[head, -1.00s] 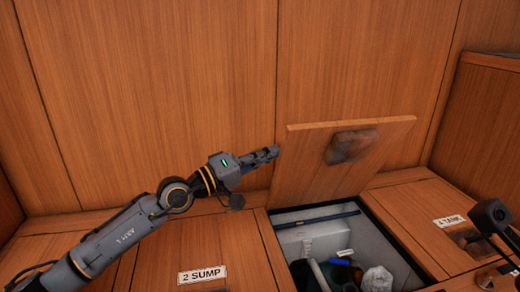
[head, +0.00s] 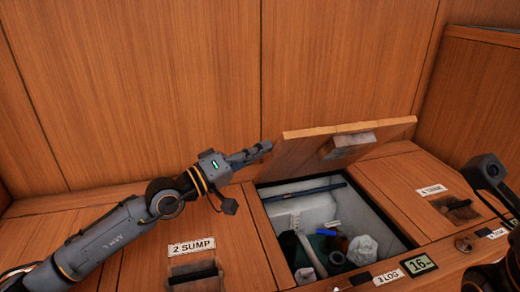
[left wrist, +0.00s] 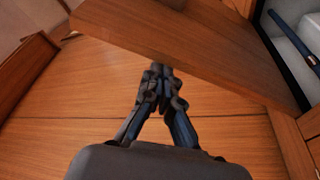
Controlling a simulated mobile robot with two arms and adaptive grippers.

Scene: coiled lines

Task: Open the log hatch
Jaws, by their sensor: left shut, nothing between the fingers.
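The log hatch lid (head: 300,151) stands tilted up on its back edge over an open compartment, leaning toward me, with a block-shaped fitting (head: 348,146) on the face toward me. The "3 LOG" label (head: 388,277) is on the front rim. My left gripper (head: 265,148) is shut and empty at the lid's left edge. In the left wrist view its fingers (left wrist: 160,78) reach to the edge of the lid (left wrist: 190,45); I cannot tell whether they touch it. My right gripper is not in view; only part of my right arm shows at the right edge.
The open compartment (head: 277,191) holds a blue bar, a white tube, and crumpled and dark items. A wooden wall (head: 165,80) stands behind. A small "16" display (head: 418,265) is at the front.

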